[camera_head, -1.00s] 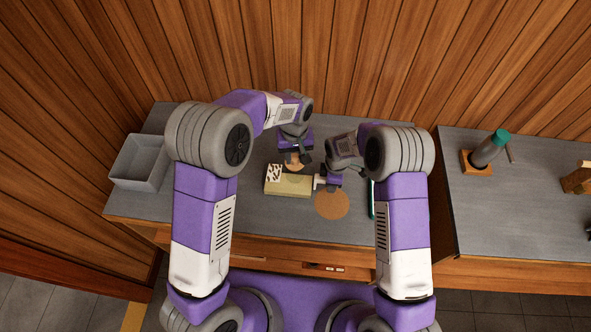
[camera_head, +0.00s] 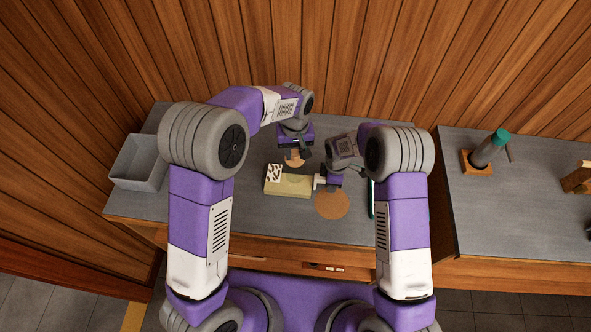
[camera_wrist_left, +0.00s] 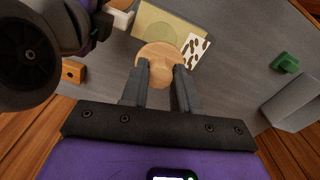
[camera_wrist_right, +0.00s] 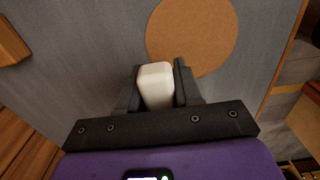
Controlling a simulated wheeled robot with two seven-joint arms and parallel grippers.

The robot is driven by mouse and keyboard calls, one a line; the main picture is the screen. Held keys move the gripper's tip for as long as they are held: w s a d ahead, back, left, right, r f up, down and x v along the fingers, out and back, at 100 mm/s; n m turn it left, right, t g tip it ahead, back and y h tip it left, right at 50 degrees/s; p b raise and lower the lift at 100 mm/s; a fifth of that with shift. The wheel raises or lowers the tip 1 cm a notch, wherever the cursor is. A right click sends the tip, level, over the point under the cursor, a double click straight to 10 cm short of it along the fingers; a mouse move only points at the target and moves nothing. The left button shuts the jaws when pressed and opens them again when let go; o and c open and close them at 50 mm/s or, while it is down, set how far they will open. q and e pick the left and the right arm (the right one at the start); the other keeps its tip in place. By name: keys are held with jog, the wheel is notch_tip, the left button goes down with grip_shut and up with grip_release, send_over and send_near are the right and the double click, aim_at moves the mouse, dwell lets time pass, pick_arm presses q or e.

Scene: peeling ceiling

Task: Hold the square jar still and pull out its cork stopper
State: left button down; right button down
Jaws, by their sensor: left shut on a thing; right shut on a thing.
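The square jar (camera_head: 292,187) is a pale yellow-green block on the grey worktop, with a spotted label (camera_head: 274,172). The left wrist view shows its top, with a round outline (camera_wrist_left: 165,32), and the label (camera_wrist_left: 197,50). My left gripper (camera_head: 295,151) is shut on the round tan cork stopper (camera_head: 295,161), also large in the left wrist view (camera_wrist_left: 159,58). The stopper is above the jar and looks clear of it. My right gripper (camera_head: 321,181) is shut on a white piece (camera_wrist_right: 156,84) at the jar's right side; how it joins the jar is unclear.
A round brown mat (camera_head: 332,204) lies in front of my right gripper. A green stick (camera_head: 371,199) lies right of it. A grey bin (camera_head: 140,162) stands at the left. A green object (camera_wrist_left: 285,62) shows near it. A green-topped bottle (camera_head: 490,148) stands on the right counter.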

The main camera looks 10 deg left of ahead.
pick_arm(q)
jog(key=a, duration=1.2)
pick_arm(e)
jog(key=c, duration=0.7)
grip_release()
notch_tip(320, 180, up, 12)
